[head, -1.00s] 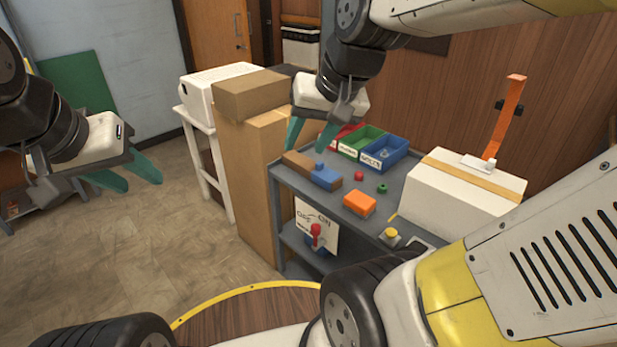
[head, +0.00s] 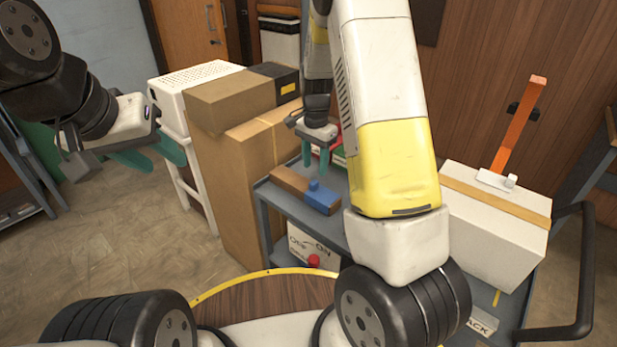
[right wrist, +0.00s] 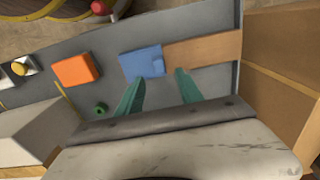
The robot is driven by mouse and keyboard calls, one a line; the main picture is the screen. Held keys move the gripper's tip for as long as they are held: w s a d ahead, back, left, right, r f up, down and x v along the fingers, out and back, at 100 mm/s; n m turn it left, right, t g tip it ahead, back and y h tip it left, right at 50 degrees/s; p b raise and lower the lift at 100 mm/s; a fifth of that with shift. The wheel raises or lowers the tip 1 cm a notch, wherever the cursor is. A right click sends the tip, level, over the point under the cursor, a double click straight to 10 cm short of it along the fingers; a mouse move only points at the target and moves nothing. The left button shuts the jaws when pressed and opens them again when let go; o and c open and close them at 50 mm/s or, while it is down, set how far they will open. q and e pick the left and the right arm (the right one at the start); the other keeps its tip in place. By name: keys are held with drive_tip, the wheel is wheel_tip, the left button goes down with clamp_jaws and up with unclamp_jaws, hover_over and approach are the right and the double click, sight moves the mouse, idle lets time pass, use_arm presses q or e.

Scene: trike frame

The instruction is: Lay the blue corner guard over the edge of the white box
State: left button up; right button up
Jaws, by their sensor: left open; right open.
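The blue corner guard (head: 318,197) sits at the right end of a brown wooden bar (head: 290,181) on the grey cart and has a small knob on top. It also shows in the right wrist view (right wrist: 143,62). My right gripper (head: 315,166) is open and empty above the bar and guard; in the right wrist view its teal fingers (right wrist: 158,85) are just below the guard, and I cannot tell their height above it. The white box (head: 490,227), with a tan strap, is on the right side of the cart. My left gripper (head: 166,166) is open and empty at the left.
An orange block (right wrist: 77,70) and a green ring (right wrist: 101,108) lie on the cart near the guard. A tall cardboard box (head: 245,185) stands against the cart's left end. An orange upright (head: 518,130) rises behind the white box. My right forearm hides the cart's middle in the head view.

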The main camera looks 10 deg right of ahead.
sight(314, 182)
wheel_tip(314, 182, down, 6)
drive_tip(key=shift+s+a+f, duration=0.15)
drive_tip(key=shift+f, duration=0.05)
drive_tip(key=shift+c, duration=0.2)
clamp_jaws()
